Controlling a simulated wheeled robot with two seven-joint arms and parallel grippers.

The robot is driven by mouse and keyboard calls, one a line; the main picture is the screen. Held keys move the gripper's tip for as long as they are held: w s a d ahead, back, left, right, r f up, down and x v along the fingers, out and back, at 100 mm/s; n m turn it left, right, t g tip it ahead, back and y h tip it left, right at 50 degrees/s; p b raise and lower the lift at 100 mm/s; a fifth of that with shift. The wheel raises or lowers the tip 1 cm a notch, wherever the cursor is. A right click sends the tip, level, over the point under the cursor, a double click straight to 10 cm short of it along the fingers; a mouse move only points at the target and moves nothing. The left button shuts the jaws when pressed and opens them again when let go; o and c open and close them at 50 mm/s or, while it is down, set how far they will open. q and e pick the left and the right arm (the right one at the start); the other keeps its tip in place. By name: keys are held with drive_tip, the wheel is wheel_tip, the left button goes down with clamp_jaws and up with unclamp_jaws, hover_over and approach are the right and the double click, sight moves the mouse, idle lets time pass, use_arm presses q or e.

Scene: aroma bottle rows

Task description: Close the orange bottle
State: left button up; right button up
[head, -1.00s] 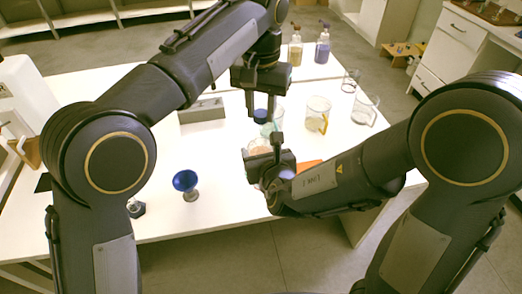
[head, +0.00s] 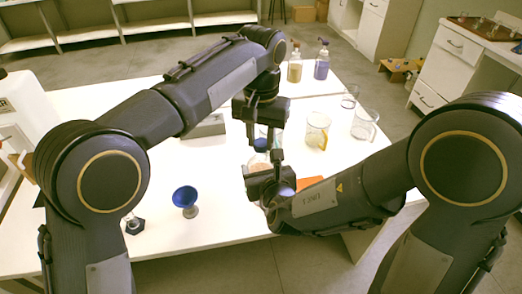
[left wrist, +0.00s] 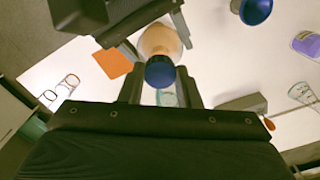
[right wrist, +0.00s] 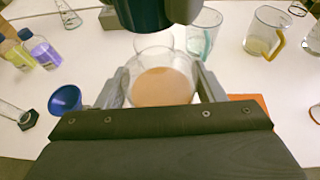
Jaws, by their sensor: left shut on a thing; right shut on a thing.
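The orange bottle (right wrist: 160,84) is clear glass with orange contents, held upright between the fingers of my right gripper (right wrist: 163,88). It also shows in the head view (head: 258,164) and the left wrist view (left wrist: 160,40). My right gripper is shut on it. My left gripper (left wrist: 160,80) is shut on a dark blue cap (left wrist: 160,72), which also shows in the head view (head: 259,145). The cap is right over the bottle's top. I cannot tell whether it touches the neck. In the right wrist view my left gripper hides the bottle's mouth.
A blue funnel-like cup (head: 185,197) stands at the table's front left. Glass beakers (head: 316,130) stand to the right of the grippers. An orange flat piece (left wrist: 113,61) lies beside the bottle. A grey block (head: 208,126) is behind my left arm. Two bottles stand at the back.

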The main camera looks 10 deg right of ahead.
use_arm(q)
drive_tip(key=shift+f, duration=0.1)
drive_tip(key=shift+f, duration=0.8)
drive_tip(key=shift+f, duration=0.55)
